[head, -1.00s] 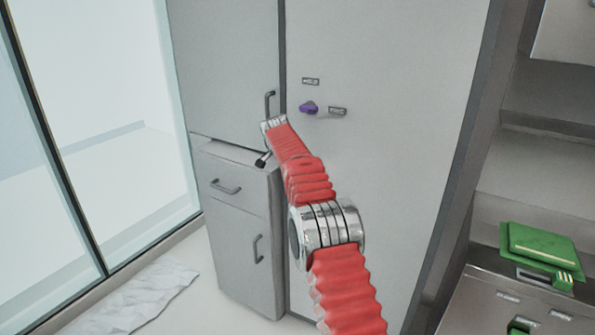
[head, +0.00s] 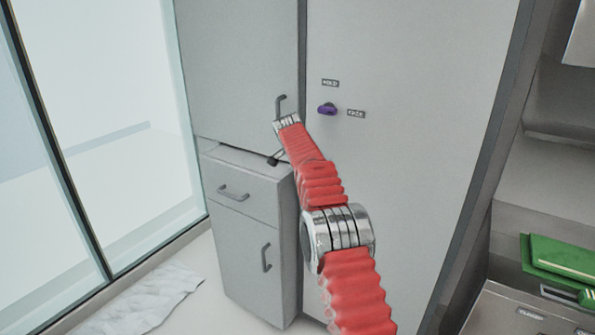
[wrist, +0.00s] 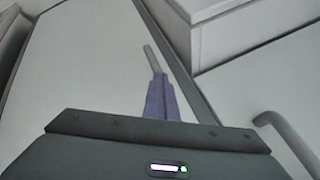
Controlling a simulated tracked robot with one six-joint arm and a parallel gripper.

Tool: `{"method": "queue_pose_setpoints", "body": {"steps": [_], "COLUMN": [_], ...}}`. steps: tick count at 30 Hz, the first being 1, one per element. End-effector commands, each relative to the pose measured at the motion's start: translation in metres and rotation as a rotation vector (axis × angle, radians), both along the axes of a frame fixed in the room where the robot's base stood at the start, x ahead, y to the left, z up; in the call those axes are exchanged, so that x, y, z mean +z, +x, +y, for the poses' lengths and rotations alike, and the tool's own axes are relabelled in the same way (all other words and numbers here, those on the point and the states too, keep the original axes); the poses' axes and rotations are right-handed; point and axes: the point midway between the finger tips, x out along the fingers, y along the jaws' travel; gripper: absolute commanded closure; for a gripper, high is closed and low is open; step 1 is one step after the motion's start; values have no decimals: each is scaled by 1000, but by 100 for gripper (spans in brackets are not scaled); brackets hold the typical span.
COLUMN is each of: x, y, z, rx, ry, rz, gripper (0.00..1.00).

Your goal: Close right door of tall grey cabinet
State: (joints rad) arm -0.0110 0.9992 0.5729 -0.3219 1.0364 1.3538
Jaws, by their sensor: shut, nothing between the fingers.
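The tall grey cabinet has a left door (head: 236,65) and a wide right door (head: 410,100), with a dark vertical seam between them. I cannot tell whether the right door is fully flush. A purple knob (head: 327,108) with small labels sits on the right door. My red arm reaches up in front of the seam. My gripper (wrist: 157,78) is shut and empty in the wrist view, beside a dark diagonal seam. In the head view it is mostly hidden by my arm. Contact with the door is unclear.
A low grey cabinet (head: 243,188) with a drawer and a door stands at the left, close to my arm. Glass panels (head: 130,140) are farther left. A crumpled white sheet (head: 155,300) lies on the floor. Green items (head: 560,258) rest on a counter at the right.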

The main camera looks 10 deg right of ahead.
Motion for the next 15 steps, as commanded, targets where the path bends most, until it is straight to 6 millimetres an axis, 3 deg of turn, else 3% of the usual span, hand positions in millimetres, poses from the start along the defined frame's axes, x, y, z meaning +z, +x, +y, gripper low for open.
{"method": "queue_pose_setpoints", "body": {"steps": [1,3,15], "x": [6,5,7], "y": [7,7,-7], "z": [-14,-17,-16], "rx": [-5,-8,-12], "ry": [-13,-13,-11], "rz": [-33,-32,-25], "gripper": [100,100,100]}}
